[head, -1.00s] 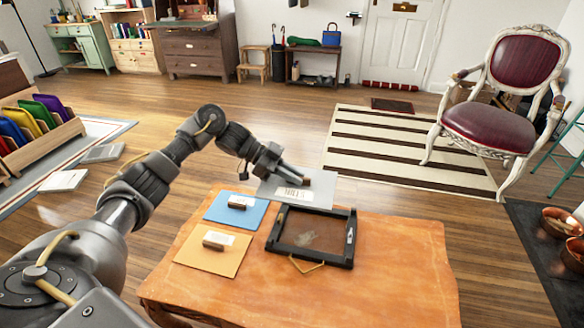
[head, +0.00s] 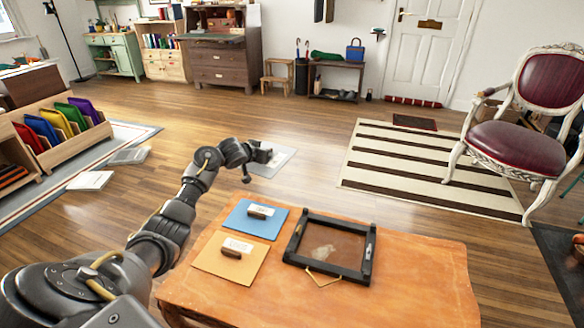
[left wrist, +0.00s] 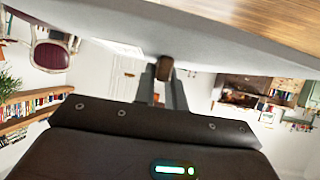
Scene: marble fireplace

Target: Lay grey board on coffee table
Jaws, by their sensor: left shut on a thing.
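The grey board (head: 282,160) is in the air beyond the far edge of the orange-brown coffee table (head: 415,275), over the wood floor in the head view. My left gripper (head: 264,154) is at the board and partly covers it. In the left wrist view the gripper (left wrist: 164,88) is shut on the board's brown handle (left wrist: 165,66), and the pale board surface (left wrist: 215,38) spans the picture. A blue board (head: 270,225), a yellow board (head: 213,262) and a black frame (head: 367,262) lie on the table. My right gripper is not in view.
The table's right side and front are bare. A striped rug (head: 420,165) and a red chair (head: 515,145) stand to the right. A wooden rack (head: 60,150) with coloured folders is at the left, with books (head: 90,180) on the floor.

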